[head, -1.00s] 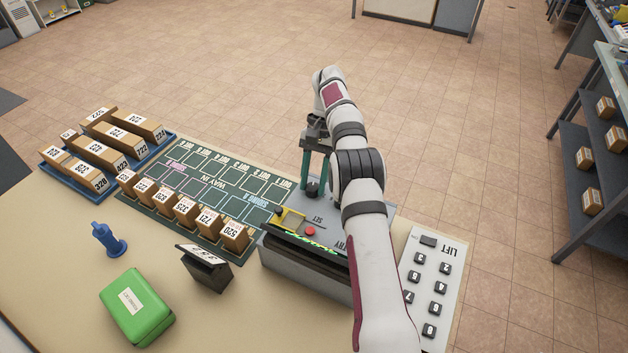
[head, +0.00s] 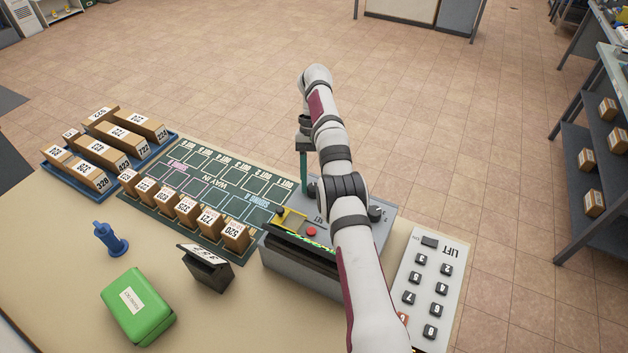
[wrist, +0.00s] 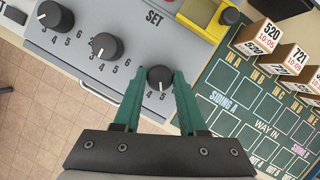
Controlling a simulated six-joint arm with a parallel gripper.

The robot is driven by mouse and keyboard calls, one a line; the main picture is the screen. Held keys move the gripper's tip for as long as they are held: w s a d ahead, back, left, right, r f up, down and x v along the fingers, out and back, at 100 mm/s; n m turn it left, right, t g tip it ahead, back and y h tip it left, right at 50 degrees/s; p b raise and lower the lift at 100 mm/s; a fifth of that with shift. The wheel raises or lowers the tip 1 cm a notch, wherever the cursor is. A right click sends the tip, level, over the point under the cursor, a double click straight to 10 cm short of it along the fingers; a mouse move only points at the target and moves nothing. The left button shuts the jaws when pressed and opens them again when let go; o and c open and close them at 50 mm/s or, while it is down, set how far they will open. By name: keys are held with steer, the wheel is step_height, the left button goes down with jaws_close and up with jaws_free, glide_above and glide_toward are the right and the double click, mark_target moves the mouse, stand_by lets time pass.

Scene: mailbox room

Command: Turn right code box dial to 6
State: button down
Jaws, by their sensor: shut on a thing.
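The grey code box (head: 300,272) stands at the table's right side. The wrist view shows three black dials in a slanting row on its panel: the left dial (wrist: 55,15), the middle dial (wrist: 106,46) and the right dial (wrist: 160,75). My gripper (wrist: 159,84) has its green fingers closed on either side of the right dial. This dial's white mark points down, close to the 5; a 4 shows beside it, and a 6 is not visible. In the head view my gripper (head: 305,180) is seen edge-on, and my arm covers part of the panel.
A yellow part (head: 290,219) and a red button (head: 312,232) are on the box near my gripper. The green siding board (head: 190,180) with several parcels lies to the left. The LIFT keypad (head: 430,290) is to the right.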

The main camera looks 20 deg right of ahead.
steer(key=shift+c, duration=2.3)
jaws_free()
